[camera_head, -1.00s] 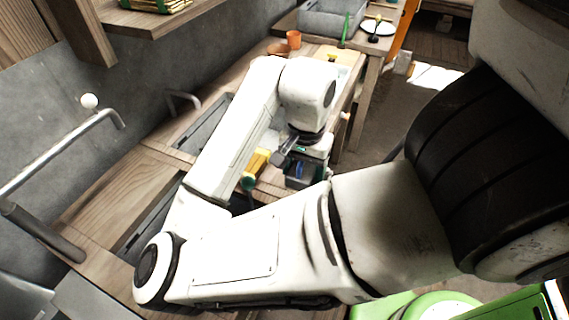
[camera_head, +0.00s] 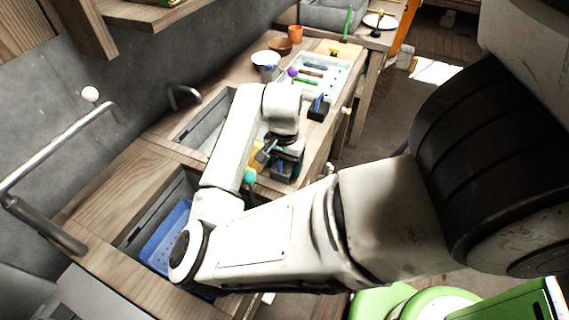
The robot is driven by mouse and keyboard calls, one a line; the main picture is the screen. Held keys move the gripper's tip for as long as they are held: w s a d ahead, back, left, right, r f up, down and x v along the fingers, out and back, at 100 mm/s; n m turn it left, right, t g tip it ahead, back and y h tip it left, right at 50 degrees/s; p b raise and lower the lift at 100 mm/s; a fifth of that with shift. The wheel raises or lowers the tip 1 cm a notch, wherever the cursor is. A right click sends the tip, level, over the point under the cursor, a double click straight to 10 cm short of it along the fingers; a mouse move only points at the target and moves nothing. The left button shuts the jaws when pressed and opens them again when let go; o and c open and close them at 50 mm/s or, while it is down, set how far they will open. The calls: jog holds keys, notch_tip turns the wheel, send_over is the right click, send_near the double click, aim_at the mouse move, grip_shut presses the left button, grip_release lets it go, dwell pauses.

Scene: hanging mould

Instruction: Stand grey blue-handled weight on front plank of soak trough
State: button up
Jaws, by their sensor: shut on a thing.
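My gripper (camera_head: 284,166) hangs over the front side of the wooden bench, right of a sunken grey trough (camera_head: 205,125). It is shut on a dark grey block, which I take to be the grey blue-handled weight (camera_head: 284,170); fingers and wrist hide most of it, including its handle. I cannot tell whether its base touches the wood. The trough's front plank (camera_head: 312,160) shows just right of the gripper. My arm covers much of the trough. Another dark block with a blue handle (camera_head: 318,108) stands farther back, near the bench's front edge.
A teal knob (camera_head: 250,176) and a yellow thing are close beside my gripper. A blue basket (camera_head: 165,238) sits in the nearer recess.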

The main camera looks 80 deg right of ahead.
jog(key=shift+f, duration=0.25)
jog(key=o, duration=1.5)
jog(key=shift+c, duration=0.2)
notch_tip(320, 180, up, 12)
jog(key=shift+r, duration=0.2)
